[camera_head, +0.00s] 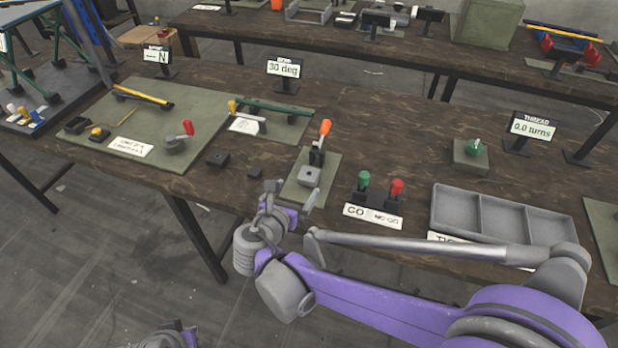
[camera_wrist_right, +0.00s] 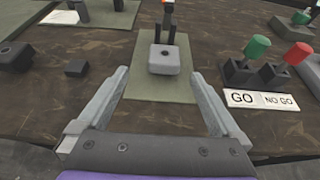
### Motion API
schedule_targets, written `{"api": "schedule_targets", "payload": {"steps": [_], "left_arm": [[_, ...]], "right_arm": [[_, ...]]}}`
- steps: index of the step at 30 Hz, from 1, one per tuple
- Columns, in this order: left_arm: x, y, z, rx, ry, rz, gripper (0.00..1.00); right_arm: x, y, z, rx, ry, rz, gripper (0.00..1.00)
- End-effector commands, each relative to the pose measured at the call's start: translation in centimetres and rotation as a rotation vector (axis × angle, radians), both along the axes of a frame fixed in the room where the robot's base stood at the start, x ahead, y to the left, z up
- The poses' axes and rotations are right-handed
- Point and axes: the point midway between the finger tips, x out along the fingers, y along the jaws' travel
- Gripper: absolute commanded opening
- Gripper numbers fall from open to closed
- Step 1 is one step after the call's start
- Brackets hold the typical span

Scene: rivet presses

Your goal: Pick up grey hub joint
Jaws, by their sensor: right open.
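A light grey block with rounded corners and a round hole in its top, which looks like the grey hub joint (camera_head: 309,176), sits on a small green mat (camera_head: 328,184) in front of an orange-handled press (camera_head: 319,147). In the right wrist view the hub joint (camera_wrist_right: 164,62) is at upper middle, just beyond the fingertips. My right gripper (camera_head: 292,194) is open and empty at the table's front edge; its fingers (camera_wrist_right: 163,84) point toward the hub joint, apart from it. A grey and purple part of my left arm shows at the bottom edge; its jaws cannot be made out.
A GO / NO GO gauge stand (camera_head: 374,200) with green and red knobs stands right of the mat. A grey compartment tray (camera_head: 503,214) lies farther right. Two small dark blocks (camera_head: 218,159) (camera_head: 254,172) lie to the left. Bare tabletop lies between them.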

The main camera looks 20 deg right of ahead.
Motion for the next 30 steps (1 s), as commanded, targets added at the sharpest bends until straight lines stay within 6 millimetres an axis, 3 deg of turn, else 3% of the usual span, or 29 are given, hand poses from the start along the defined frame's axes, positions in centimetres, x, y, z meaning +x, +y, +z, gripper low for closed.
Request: {"api": "schedule_targets", "payload": {"steps": [15,25,30], "left_arm": [[0.0,0.0,-0.4,0.000,0.001,0.000,0.00],[0.0,0.0,-0.5,0.000,0.002,0.000,0.00],[0.0,0.0,-0.5,0.000,0.002,0.000,0.00]], "right_arm": [[4.3,-3.8,-2.1,0.002,0.000,-0.004,1.00],[4.8,-4.1,-2.3,0.003,-0.001,0.000,1.00],[4.8,-4.1,-2.3,0.003,-0.001,0.000,0.69]]}}
